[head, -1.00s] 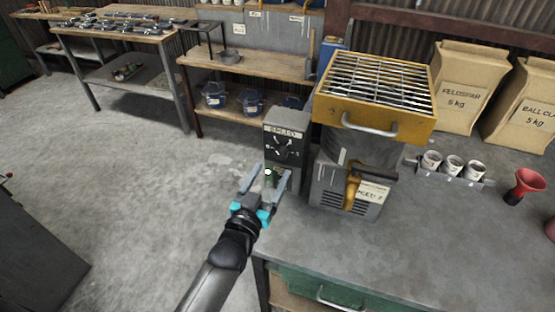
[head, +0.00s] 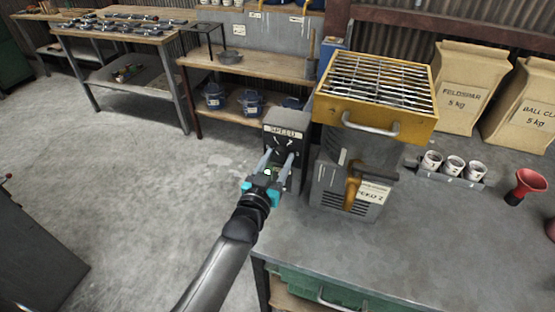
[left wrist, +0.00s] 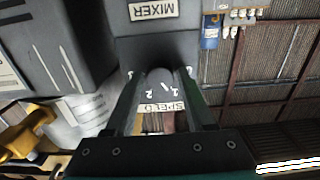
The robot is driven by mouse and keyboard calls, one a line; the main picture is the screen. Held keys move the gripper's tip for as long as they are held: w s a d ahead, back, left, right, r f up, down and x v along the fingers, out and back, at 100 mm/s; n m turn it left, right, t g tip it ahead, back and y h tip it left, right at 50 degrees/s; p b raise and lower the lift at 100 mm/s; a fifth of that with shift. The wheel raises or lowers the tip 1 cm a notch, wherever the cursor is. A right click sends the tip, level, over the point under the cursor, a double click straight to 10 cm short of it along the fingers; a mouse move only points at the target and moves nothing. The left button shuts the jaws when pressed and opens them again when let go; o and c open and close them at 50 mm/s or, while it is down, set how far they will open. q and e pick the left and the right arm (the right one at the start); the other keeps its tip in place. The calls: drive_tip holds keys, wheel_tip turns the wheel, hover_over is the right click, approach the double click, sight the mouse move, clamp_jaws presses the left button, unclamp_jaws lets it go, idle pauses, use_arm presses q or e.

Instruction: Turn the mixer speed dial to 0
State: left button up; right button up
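The dark speed control box (head: 298,120) stands at the left edge of the grey workbench, with a SPEED label (head: 283,132) on its face. My left gripper (head: 277,157) is in front of that face, its two fingers apart and pointing at the dial. In the left wrist view, the rounded dark dial (left wrist: 160,78) lies between the two fingertips, near the numbers 1 and 2. I cannot tell whether the fingers touch it. The fingers hide much of the dial face in the head view. The dial's setting is not clear. My right gripper is not in view.
The mixer (head: 345,190), with a yellow grated hopper (head: 340,112) on top, stands close to the right of the box. Several white cups (head: 453,165) and a red funnel (head: 530,183) are farther right. The bench front is clear.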

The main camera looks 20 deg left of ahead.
use_arm(q)
clamp_jaws()
drive_tip(key=shift+n, duration=0.3)
drive_tip(key=shift+n+p, duration=0.45)
drive_tip(key=shift+n, duration=0.55)
drive_tip(key=n, duration=0.2)
drive_tip(key=shift+n+p, duration=0.3)
drive_tip(key=n, duration=0.3)
drive_tip(key=shift+n, duration=1.8)
drive_tip(key=shift+o, duration=1.8)
unclamp_jaws()
drive_tip(key=shift+s, duration=0.15)
